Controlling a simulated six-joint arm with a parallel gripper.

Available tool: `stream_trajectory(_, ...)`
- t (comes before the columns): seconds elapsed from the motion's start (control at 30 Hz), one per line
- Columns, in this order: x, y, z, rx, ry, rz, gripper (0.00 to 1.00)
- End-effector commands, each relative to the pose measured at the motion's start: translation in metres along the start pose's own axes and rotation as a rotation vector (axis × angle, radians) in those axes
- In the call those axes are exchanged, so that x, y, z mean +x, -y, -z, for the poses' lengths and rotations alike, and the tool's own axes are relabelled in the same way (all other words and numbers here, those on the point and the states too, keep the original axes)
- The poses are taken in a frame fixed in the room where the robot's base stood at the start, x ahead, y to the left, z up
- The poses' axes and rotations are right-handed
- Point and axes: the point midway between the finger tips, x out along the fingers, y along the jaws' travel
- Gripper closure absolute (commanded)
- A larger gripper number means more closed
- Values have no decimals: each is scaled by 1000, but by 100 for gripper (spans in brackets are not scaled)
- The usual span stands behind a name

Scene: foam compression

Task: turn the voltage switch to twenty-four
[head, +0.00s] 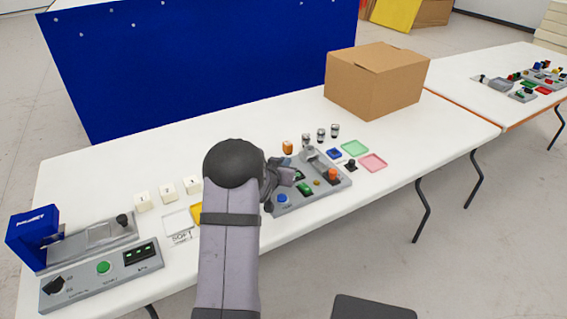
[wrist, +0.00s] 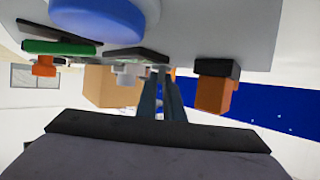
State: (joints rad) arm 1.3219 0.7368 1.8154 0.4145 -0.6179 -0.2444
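A grey control panel (head: 340,186) lies on the white table, with a blue button, green parts and an orange knob (head: 332,174). No label on it is readable, so I cannot tell which part is the voltage switch. My gripper (head: 287,178) is low over the panel's left part. In the wrist view, the two fingers (wrist: 161,92) lie close together and reach to the panel, which appears upside down. The blue button (wrist: 97,18), green part (wrist: 58,47) and an orange part (wrist: 213,95) are around them. The fingertips are partly hidden, so whether they hold anything is unclear.
A second grey panel (head: 85,290) at the front left has a black knob (head: 55,287) and a green button (head: 103,268). A blue device (head: 33,232) stands behind it. A cardboard box (head: 375,80) stands at the back. Pink (head: 373,162) and green (head: 355,148) trays lie right of the panel.

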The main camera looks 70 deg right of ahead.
Motion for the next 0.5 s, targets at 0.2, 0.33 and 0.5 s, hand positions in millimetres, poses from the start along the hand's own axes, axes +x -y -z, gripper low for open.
stream_trajectory(0.2, 0, 1, 1, 4, -1, -7, 100)
stream_trajectory(0.33, 0, 3, 4, 18, -4, -38, 100)
stream_trajectory(0.5, 0, 4, 5, 41, -5, -95, 100)
